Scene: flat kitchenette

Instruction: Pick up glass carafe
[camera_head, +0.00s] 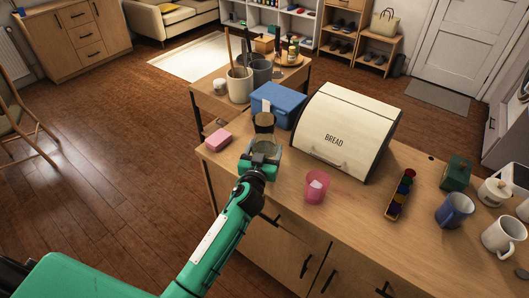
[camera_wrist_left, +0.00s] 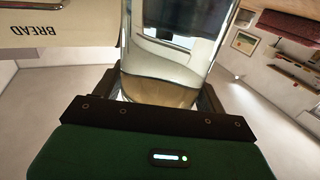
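The glass carafe (camera_head: 264,143) is near the left end of the wooden counter, in front of the blue box. It is clear, with a brownish upper part. My left gripper (camera_head: 261,157) reaches it from the front. In the left wrist view the carafe (camera_wrist_left: 165,60) stands between the two dark fingers (camera_wrist_left: 160,92), one on each side of the glass. The fingers look closed against it, though the contact points are partly hidden. I cannot tell whether its base is off the counter. My right gripper is not in view.
A bread box (camera_head: 345,130) stands close to the carafe's right, with a blue box (camera_head: 279,103) behind. A pink block (camera_head: 218,139) lies to the left and a pink cup (camera_head: 316,187) to the right front. Mugs (camera_head: 455,210) stand farther right.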

